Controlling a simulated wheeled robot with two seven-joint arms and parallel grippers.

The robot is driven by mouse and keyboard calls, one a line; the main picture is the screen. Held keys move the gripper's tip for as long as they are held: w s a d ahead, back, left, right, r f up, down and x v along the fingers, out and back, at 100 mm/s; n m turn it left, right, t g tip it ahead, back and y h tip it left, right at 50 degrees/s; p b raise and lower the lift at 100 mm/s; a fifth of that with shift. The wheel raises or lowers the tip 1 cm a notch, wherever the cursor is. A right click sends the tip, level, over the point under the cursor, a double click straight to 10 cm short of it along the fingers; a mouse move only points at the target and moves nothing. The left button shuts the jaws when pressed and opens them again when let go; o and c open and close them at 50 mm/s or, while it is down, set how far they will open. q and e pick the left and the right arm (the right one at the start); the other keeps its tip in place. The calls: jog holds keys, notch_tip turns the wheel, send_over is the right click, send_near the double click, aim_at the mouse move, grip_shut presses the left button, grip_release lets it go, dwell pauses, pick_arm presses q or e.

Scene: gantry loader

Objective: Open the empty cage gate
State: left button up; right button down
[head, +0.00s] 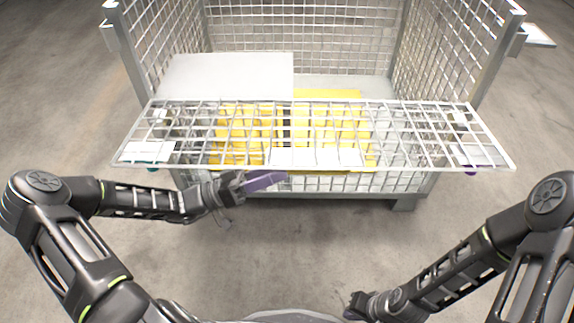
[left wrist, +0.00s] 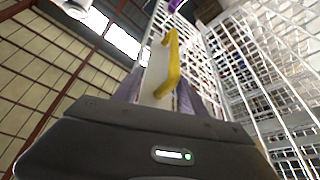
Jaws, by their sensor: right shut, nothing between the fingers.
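The wire-mesh cage (head: 419,185) stands in front of me. Its gate (head: 490,145), a mesh panel, sticks out from the front towards me, roughly level, with pale plates on it. My left gripper (head: 282,178) has purple fingers and is just below the gate's near edge, left of the middle; I cannot tell whether it touches. In the left wrist view its fingers look apart, with a yellow handle (left wrist: 172,65) on a pale plate showing between them. Whether the handle lies within their reach is unclear. My right gripper (head: 352,308) is shut and empty, low over the floor.
The cage is not bare: yellow objects (head: 330,95) and a pale flat panel (head: 225,75) show inside. Tall mesh sides rise left and right of the opening. A pale flat object (head: 538,35) lies at the back right. The floor before the cage is clear.

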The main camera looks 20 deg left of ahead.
pick_arm(q)
jog(key=shift+s+a, duration=0.1)
jog(key=b+v, duration=0.1)
jog(key=v, duration=0.8)
jog(key=shift+w+b, duration=0.35)
jog(key=shift+b, duration=0.05)
dwell(0.3)
dwell(0.5)
